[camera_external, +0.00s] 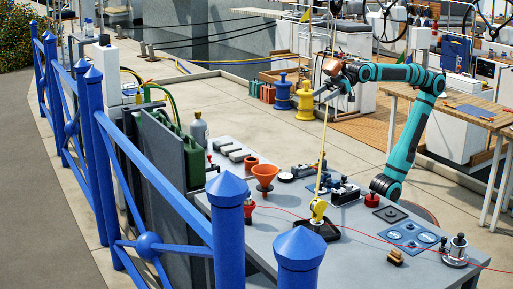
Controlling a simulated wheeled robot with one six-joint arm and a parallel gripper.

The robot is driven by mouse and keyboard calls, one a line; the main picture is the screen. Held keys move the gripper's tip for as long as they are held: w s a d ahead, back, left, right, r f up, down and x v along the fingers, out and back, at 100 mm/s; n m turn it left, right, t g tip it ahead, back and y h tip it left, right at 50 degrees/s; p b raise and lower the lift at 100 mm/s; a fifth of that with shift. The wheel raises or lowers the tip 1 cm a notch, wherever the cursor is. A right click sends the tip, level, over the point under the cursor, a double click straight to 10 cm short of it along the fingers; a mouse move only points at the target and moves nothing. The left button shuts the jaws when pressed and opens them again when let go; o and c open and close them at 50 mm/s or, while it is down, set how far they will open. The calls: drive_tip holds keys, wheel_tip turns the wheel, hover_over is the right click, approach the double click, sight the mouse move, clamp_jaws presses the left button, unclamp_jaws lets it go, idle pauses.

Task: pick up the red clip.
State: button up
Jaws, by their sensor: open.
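My gripper (322,93) hangs high above the grey table at the end of my teal arm. Its jaws are open, and I see nothing held between them. I cannot tell for sure which thing is the red clip. A small red item (249,208) stands near the table's left edge, below an orange funnel. A short red round item with a dark top (372,200) sits near the foot of my arm. My gripper is well above both and touches neither.
A thin red line crosses the table. A blue railing (165,185) runs along the left.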

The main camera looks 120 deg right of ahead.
drive_tip(key=w+r+g, duration=0.3)
drive_tip(key=w, duration=1.1)
drive_tip(key=m+g, duration=0.1)
drive_tip(key=g, duration=1)
hover_over(220, 185)
wheel_tip(220, 185, down, 16)
drive_tip(key=f, duration=1.1)
drive_tip(key=shift+s+f, duration=0.25)
drive_tip(key=shift+f, duration=0.15)
drive_tip(key=shift+w+d+f, duration=0.1)
drive_tip(key=shift+f, duration=1.35)
drive_tip(key=shift+w+d+f, duration=0.1)
drive_tip(key=shift+f, duration=1.3)
drive_tip(key=c, duration=1)
